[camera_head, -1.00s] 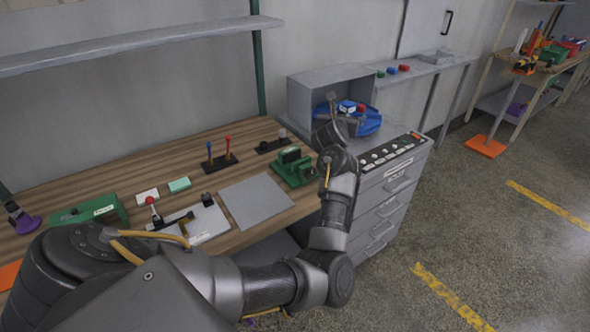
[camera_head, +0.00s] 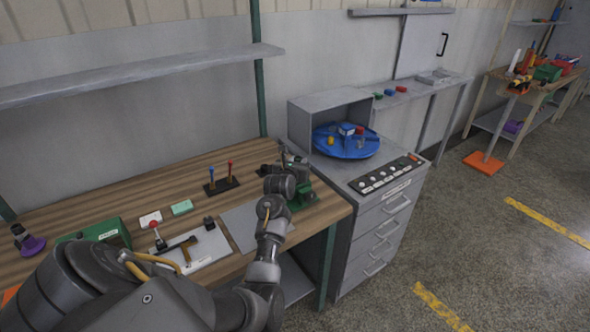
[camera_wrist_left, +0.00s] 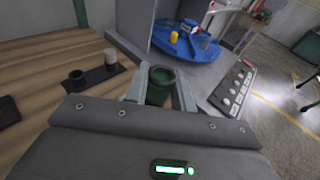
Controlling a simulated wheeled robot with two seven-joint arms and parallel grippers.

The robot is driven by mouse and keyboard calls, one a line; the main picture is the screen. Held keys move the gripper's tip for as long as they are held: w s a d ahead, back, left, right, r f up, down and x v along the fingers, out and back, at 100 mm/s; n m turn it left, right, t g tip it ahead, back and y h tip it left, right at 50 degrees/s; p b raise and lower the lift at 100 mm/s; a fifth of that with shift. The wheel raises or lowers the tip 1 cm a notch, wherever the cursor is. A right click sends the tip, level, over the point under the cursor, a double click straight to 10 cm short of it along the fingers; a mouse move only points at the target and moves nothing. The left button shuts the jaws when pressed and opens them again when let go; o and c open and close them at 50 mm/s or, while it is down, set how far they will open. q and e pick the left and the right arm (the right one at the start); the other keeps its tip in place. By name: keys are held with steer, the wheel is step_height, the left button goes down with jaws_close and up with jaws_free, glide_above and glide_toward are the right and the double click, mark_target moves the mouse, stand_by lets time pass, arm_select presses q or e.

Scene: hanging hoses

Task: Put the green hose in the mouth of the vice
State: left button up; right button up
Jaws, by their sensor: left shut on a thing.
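The green vice (camera_head: 304,198) stands at the right end of the wooden bench in the head view, partly hidden behind my left wrist. My left gripper (camera_head: 291,158) is over the vice. In the left wrist view my left gripper (camera_wrist_left: 160,88) is shut on a short, dark green hollow piece, which I take to be the green hose (camera_wrist_left: 158,94). Its round open end shows between the fingers. The hose cannot be made out in the head view. The vice mouth is hidden, so I cannot tell whether the hose touches it. My right gripper is not in view.
A blue turntable (camera_head: 346,143) with small parts stands on the grey drawer cabinet (camera_head: 375,225) to the right. A black holder with red and blue tools (camera_head: 221,182) stands on the bench to the left. A grey plate (camera_head: 240,222) lies in front.

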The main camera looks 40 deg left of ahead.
arm_select(q)
steer(key=shift+s+a+f, duration=0.15)
steer(key=shift+a+f, duration=0.1)
steer(key=shift+f, duration=0.1)
step_height(320, 180, down, 3)
steer(key=shift+s+a+r+p, duration=0.1)
steer(key=shift+p, duration=0.6)
steer(key=shift+f, duration=0.3)
steer(key=o, duration=0.8)
steer(key=shift+f, duration=0.15)
steer(key=shift+o, duration=0.9)
steer(key=shift+s+r, duration=0.1)
steer(key=shift+r, duration=0.1)
steer(key=b+v, duration=0.1)
steer(key=v, duration=1)
steer(key=shift+s+r, duration=0.2)
steer(key=shift+s, duration=0.15)
